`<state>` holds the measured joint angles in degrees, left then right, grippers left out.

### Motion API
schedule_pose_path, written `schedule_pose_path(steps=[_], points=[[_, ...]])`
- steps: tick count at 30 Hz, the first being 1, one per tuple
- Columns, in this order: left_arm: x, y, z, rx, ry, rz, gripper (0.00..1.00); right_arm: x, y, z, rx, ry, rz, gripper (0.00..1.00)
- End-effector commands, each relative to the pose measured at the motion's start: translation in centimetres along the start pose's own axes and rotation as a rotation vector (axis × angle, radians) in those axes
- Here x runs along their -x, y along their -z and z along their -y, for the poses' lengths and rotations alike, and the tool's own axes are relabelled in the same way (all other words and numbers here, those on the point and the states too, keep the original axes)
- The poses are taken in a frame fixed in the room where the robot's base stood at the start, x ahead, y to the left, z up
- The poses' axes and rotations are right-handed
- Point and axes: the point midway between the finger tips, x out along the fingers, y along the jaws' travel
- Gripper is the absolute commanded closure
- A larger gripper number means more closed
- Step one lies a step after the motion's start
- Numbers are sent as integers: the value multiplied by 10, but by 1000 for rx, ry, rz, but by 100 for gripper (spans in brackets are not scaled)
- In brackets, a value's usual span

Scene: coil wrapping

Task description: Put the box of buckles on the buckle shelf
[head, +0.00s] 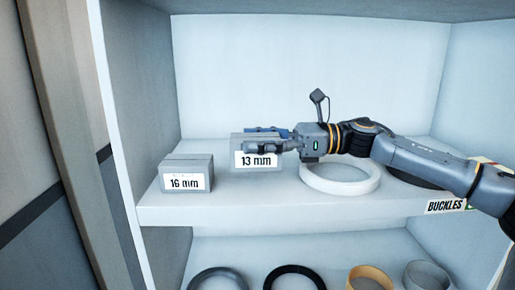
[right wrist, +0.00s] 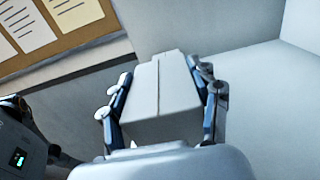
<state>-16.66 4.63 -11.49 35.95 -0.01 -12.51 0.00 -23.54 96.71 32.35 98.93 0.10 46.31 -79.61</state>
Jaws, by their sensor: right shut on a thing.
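A grey box labelled "13 mm" (head: 243,160) is at the buckle shelf (head: 240,202), right of another grey box labelled "16 mm" (head: 186,175). My right gripper (head: 265,141) reaches in from the right and is shut on the 13 mm box. In the right wrist view the box (right wrist: 162,95) sits between the two fingers (right wrist: 160,98), one on each side. I cannot tell whether its underside touches the shelf. The shelf's front edge carries a "BUCKLES" label (head: 444,206). In the right wrist view, part of my left arm shows at the left; its fingers are unclear.
A white ring (head: 340,187) lies on the shelf right of the box, under my right arm, with a dark ring (head: 408,181) farther right. Several coils, including a tan one (head: 370,277), stand on the lower shelf. A cabinet side wall (head: 140,90) bounds the left.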

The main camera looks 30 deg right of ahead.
Motion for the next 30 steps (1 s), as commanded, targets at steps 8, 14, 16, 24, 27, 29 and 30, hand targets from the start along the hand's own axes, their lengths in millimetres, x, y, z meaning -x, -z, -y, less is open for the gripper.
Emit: schedule_pose_path(steps=[8,14,16,24,27,29,30], points=[[9,-14,-2,0,-3,22,60,1,25,0,-2,1,3,90],[8,-14,-2,0,-3,22,60,1,25,0,-1,1,3,90],[6,-14,-2,0,-3,22,60,1,27,0,-1,1,3,90],[-3,-13,-2,0,-3,20,60,1,31,0,-1,1,2,90],[-6,-13,-2,0,-3,19,60,1,33,0,-1,1,2,90],[-8,-13,-2,1,-3,19,60,1,34,0,-1,1,1,90],[-9,-13,-2,1,-3,18,60,1,35,0,-1,1,1,90]])
